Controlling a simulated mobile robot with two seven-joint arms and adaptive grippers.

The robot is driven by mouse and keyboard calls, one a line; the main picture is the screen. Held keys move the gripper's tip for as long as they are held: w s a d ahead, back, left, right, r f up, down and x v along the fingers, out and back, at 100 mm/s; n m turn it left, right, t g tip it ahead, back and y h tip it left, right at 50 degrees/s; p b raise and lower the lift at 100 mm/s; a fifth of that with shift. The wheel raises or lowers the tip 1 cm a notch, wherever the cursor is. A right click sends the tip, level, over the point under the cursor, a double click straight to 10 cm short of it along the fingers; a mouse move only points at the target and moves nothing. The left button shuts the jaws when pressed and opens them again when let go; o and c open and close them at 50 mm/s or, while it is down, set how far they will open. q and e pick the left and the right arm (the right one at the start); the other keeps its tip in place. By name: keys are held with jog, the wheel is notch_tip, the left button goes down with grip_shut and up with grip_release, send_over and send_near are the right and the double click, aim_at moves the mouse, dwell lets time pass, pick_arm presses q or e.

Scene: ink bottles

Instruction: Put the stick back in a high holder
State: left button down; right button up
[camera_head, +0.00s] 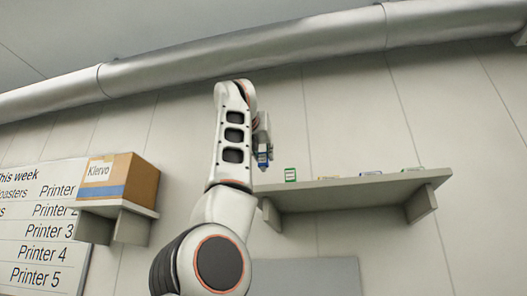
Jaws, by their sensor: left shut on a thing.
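My right gripper is not in view.
A cardboard box (130,180) labelled Klervo stands on a small shelf (118,208) at the left, before a printed board (40,235). A thick silver pipe (240,62) crosses the wall above. The wall between pipe and grey shelf is clear.

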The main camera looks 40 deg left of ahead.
aim_at(263, 170)
pick_arm(q)
jog(key=shift+d+f+b, duration=0.1)
jog(key=shift+f+b, duration=0.45)
jog(key=shift+f, duration=1.5)
jog(key=shift+s+d, duration=0.1)
jog(key=shift+f+b, duration=0.4)
jog(key=shift+f, duration=0.45)
dwell(1.8)
jog(key=c, duration=1.8)
grip_release()
jog(key=shift+o, duration=0.2)
jog(key=o, duration=0.5)
